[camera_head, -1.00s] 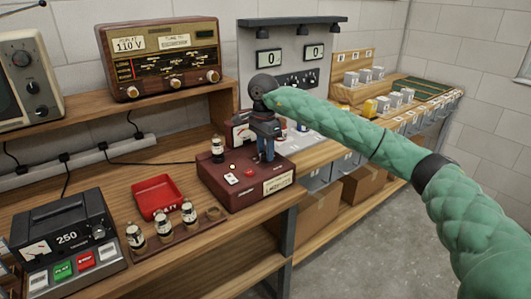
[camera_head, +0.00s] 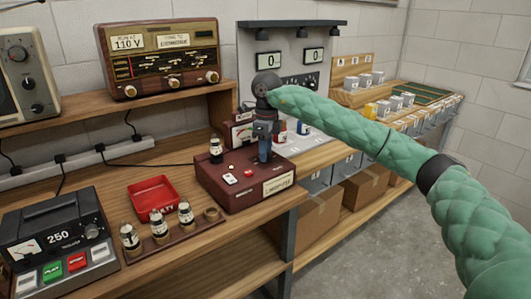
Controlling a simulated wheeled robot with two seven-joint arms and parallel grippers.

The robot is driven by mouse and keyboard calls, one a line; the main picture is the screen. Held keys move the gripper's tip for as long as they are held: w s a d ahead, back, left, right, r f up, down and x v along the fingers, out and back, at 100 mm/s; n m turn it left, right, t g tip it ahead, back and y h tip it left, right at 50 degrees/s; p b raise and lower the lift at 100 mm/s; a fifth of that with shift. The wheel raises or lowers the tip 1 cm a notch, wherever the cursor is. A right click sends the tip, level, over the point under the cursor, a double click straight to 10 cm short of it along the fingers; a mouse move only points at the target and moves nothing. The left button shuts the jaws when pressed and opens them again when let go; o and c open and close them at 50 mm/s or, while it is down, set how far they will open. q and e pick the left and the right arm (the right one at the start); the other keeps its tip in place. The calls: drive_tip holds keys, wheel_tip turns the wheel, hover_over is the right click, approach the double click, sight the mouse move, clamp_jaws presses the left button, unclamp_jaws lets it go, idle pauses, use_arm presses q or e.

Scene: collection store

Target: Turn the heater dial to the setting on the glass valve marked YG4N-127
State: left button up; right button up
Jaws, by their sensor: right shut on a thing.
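My right gripper (camera_head: 263,157) points down onto the top of a maroon box (camera_head: 225,192) with a pale label. It is shut on a small part there, most likely the heater dial, which the fingers hide. One glass valve (camera_head: 216,149) stands upright in the back left of the box. Several more glass valves, such as the one at the front (camera_head: 130,238), stand in a wooden rack (camera_head: 160,255) left of the box. The valve markings are too small to read. My left gripper is not in view.
A red tray (camera_head: 170,192) lies behind the rack. A black meter (camera_head: 60,234) showing 250 stands on the left, with coloured buttons before it. A radio (camera_head: 160,61) sits on the shelf above. A small meter (camera_head: 242,131) stands close behind my right gripper.

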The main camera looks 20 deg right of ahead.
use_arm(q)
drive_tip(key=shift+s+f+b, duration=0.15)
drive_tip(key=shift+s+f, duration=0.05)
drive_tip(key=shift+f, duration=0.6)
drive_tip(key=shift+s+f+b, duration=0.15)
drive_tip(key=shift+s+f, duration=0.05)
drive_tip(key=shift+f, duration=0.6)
use_arm(e)
drive_tip(key=shift+m, duration=2.3)
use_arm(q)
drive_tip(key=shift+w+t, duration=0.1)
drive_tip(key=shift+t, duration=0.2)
use_arm(e)
drive_tip(key=o, duration=1)
drive_tip(key=shift+c, duration=0.2)
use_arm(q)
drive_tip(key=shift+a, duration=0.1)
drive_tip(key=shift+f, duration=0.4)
use_arm(e)
drive_tip(key=shift+w+d+r, duration=0.1)
drive_tip(key=shift+d+r, duration=0.05)
drive_tip(key=shift+r, duration=1.8)
drive_tip(key=shift+w+d+r, duration=0.1)
drive_tip(key=shift+r, duration=1.8)
